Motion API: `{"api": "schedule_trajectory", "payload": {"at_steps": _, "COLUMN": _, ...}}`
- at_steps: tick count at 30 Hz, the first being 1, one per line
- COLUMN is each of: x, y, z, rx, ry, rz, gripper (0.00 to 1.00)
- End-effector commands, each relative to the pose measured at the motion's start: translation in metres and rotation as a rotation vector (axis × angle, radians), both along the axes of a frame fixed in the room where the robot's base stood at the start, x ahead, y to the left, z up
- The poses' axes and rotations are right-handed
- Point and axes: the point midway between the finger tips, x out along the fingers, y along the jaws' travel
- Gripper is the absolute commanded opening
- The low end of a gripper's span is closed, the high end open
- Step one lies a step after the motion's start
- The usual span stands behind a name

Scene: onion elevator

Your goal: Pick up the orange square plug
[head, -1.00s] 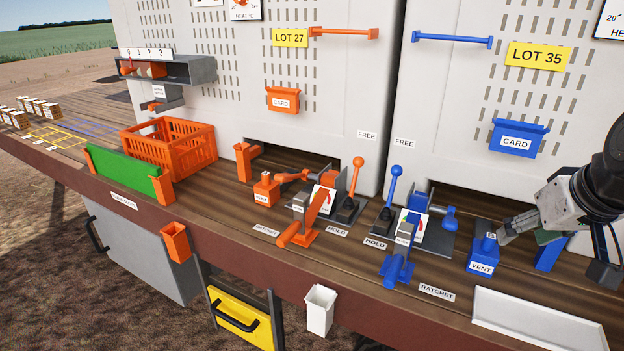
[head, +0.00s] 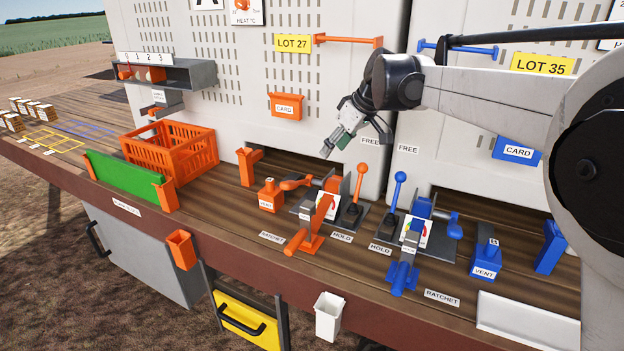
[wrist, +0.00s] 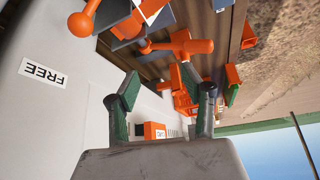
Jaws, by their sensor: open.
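An orange block marked VENT (head: 271,200) stands on the bench in the head view, with a small orange piece (head: 268,183) upright on its top. I cannot tell whether that piece is square. My gripper (head: 336,145) is in the air above and to the right of it, in front of the left white panel. Its jaws are open and empty. In the wrist view, my two green-padded fingers (wrist: 160,100) are spread apart, with orange parts seen beyond them. I cannot make out the plug there.
An orange crank (head: 292,184), ratchet lever (head: 312,228) and ball-topped lever (head: 359,185) stand right of the VENT block. An orange post (head: 247,166) stands behind it. An orange crate (head: 165,160) is further left. Blue counterparts, including a blue VENT block (head: 485,260), are at right.

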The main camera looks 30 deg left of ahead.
Motion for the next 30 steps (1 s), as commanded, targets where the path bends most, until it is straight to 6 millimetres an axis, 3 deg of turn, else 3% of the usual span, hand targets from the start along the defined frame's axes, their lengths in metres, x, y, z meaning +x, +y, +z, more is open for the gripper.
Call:
{"api": "schedule_trajectory", "payload": {"at_steps": 1, "x": -0.001, "y": 0.025, "z": -0.006, "rx": 0.003, "ry": 0.000, "rz": 0.046, "gripper": 0.43}}
{"api": "schedule_trajectory", "payload": {"at_steps": 3, "x": -0.003, "y": 0.053, "z": -0.015, "rx": 0.009, "ry": -0.001, "rz": 0.102, "gripper": 0.43}}
{"api": "schedule_trajectory", "payload": {"at_steps": 9, "x": -0.013, "y": 0.109, "z": -0.036, "rx": 0.023, "ry": -0.004, "rz": 0.221, "gripper": 0.43}}
{"api": "schedule_trajectory", "payload": {"at_steps": 17, "x": -0.019, "y": 0.134, "z": -0.053, "rx": 0.028, "ry": -0.005, "rz": 0.266, "gripper": 0.43}}
{"api": "schedule_trajectory", "payload": {"at_steps": 30, "x": -0.021, "y": 0.171, "z": -0.111, "rx": 0.029, "ry": -0.005, "rz": 0.264, "gripper": 0.43}}
